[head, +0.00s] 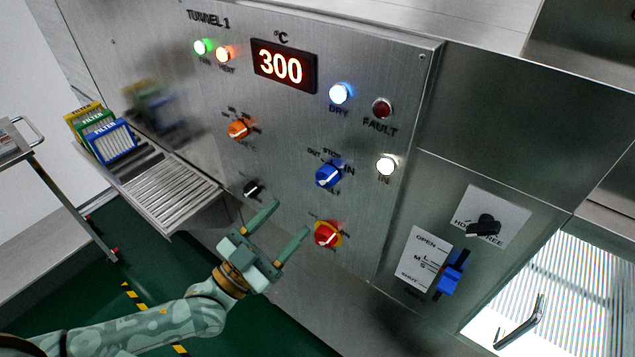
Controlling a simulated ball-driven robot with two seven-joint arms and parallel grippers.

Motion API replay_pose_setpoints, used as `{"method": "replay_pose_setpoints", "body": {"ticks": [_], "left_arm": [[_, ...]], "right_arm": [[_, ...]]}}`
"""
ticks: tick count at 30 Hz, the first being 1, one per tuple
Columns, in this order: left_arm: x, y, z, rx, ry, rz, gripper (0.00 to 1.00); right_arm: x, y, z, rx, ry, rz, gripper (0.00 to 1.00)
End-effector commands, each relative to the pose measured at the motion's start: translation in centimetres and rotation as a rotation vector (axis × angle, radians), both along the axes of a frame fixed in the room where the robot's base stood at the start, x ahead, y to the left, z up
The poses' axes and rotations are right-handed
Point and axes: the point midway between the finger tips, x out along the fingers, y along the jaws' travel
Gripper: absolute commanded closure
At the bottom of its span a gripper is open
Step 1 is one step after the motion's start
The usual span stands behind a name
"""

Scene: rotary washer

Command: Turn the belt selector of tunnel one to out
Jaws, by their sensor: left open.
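The panel (290,130) marked TUNNEL 1 faces me. A blue rotary knob (328,175) sits right of its middle, with small labels around it; IN reads clearly on its right, the others are too small to be sure of. A pale mark shows on the knob, but I cannot tell which label it points to. A white lamp (386,166) marked IN is lit to its right. My left gripper (291,216) is open and empty, below and left of the blue knob, apart from it. My right gripper is out of view.
An orange knob (238,129), a black knob (252,188) and a red knob on yellow (327,234) sit nearby on the panel. A display (284,66) reads 300. A roller conveyor (170,190) with filter boxes (112,140) stands left. A blue lever (450,275) is at right.

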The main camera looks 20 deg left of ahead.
Motion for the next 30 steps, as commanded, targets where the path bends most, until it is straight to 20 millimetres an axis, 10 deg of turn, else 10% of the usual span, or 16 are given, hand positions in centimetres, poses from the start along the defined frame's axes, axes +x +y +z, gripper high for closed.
{"method": "replay_pose_setpoints", "body": {"ticks": [12,24,30], "left_arm": [[6.8,-3.8,3.2,-0.001,0.000,-0.001,0.42],[7.5,-4.2,3.4,0.001,0.001,-0.002,0.42],[7.4,-4.2,3.4,0.000,0.001,-0.002,0.87]], "right_arm": [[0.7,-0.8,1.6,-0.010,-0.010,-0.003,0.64],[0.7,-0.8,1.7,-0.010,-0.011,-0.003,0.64],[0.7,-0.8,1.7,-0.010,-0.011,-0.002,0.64]]}}
